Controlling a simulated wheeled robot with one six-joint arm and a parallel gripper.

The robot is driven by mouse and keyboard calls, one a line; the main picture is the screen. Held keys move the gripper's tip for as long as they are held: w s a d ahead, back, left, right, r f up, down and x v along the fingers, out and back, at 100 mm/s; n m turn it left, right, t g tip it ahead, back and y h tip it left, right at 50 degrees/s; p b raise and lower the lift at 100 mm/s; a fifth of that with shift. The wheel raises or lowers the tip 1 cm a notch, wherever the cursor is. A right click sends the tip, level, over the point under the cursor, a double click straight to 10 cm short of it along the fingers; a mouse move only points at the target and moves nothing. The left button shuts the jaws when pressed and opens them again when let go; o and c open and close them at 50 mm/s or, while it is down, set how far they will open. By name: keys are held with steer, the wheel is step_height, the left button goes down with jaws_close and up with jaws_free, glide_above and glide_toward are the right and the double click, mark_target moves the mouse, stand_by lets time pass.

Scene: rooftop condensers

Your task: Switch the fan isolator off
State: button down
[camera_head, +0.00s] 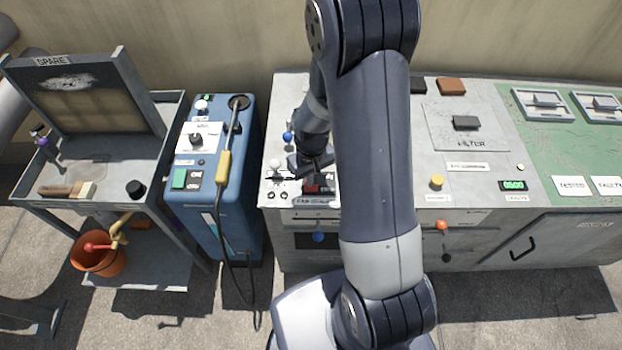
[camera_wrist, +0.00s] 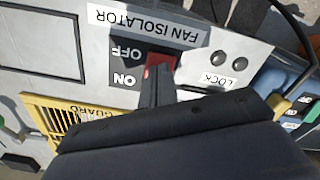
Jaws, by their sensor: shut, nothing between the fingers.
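The fan isolator (camera_head: 319,184) is a red and black switch on the left end of the grey bench. In the head view my gripper (camera_head: 312,165) is over the isolator, and my arm hides part of the bench. The fingers cover much of the switch, so its position cannot be told.
A LOCK label (camera_wrist: 215,79) with two dark round fittings lies beside the isolator. A yellow guard (camera_wrist: 45,115) is close by on the other side. A blue-knobbed lever (camera_head: 288,136) stands behind my gripper. A blue unit (camera_head: 236,205) with a cable stands left of the bench.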

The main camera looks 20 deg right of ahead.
step_height(320, 180, up, 6)
steer(key=p, duration=0.4)
steer(key=shift+r, duration=0.25)
steer(key=shift+f, duration=0.1)
step_height(320, 180, down, 7)
steer(key=b, duration=0.5)
stand_by(0.4)
steer(key=shift+r+p, duration=0.25)
steer(key=shift+p, duration=0.05)
